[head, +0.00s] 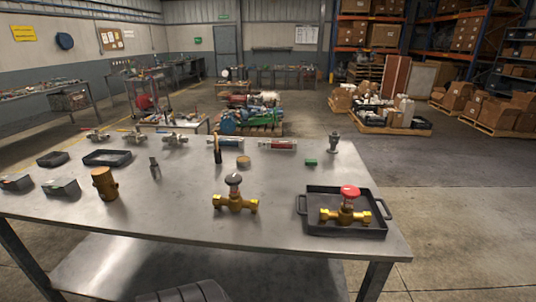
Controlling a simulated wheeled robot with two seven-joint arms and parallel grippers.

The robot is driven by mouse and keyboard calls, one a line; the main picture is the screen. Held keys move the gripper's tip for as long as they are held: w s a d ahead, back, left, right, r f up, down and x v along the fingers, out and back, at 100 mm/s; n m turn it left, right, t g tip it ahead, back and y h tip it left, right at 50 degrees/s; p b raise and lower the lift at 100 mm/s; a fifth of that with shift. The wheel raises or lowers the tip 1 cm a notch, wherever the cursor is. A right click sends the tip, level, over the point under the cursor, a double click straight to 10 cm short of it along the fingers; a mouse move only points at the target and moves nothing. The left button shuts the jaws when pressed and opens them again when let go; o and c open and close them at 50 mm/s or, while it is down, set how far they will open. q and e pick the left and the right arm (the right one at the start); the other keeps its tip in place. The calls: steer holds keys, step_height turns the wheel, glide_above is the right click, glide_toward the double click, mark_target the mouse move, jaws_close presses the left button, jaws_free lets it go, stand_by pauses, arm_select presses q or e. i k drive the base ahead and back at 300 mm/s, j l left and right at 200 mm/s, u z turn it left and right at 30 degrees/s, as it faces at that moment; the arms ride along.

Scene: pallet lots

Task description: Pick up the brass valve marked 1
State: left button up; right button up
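Two brass valves are in the head view. One brass valve with a dark round handwheel (235,203) stands on bare metal tabletop near the front middle. The other brass valve with a red handwheel (345,215) sits in a black tray (310,226) at the front right. I cannot make out a number on either, so I cannot tell which is marked 1. Neither of my grippers is in view, and nothing is touching the valves.
The metal table (150,222) has free room around the dark-handled valve. A brown cylinder (104,184) stands to its left. Behind are a small green block (311,163), a grey fitting (333,143), a tan disc (243,162) and black trays (107,158).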

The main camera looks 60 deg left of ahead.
mark_target(236, 203)
steer(key=u, duration=2.15)
